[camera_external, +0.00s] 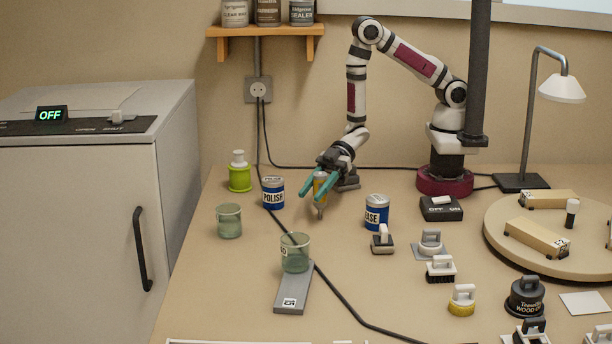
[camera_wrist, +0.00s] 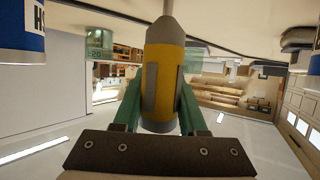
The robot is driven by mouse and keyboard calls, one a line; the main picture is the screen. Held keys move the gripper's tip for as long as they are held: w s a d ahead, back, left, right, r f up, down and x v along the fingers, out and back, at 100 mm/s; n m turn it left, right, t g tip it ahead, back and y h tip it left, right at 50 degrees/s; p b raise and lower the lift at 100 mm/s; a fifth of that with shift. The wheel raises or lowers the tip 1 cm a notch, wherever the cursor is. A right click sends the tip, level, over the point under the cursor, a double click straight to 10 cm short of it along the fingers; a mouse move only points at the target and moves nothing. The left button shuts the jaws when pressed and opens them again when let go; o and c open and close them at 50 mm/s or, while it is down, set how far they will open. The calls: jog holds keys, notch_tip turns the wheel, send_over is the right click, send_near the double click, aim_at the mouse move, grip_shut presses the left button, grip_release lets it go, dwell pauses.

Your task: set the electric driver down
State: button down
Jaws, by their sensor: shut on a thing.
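The electric driver (camera_external: 320,187) is yellow and grey. It stands upright, tip down, between the teal fingers of my gripper (camera_external: 324,180) in the external view. In the wrist view the driver (camera_wrist: 165,75) fills the middle, and my gripper (camera_wrist: 160,110) has a finger on each side of its body. My gripper is shut on the driver. The driver's tip is at or just above the bench top; I cannot tell whether it touches.
A blue POLISH can (camera_external: 273,193) stands left of my gripper and another blue can (camera_external: 376,212) right. A green bottle (camera_external: 240,172), a glass (camera_external: 229,221) and a beaker (camera_external: 295,253) on a grey bar (camera_external: 293,290) are nearby. A black cable (camera_external: 340,294) crosses the bench.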

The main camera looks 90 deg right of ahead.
jog(key=shift+f, duration=0.1)
jog(key=shift+c, duration=2.3)
grip_release()
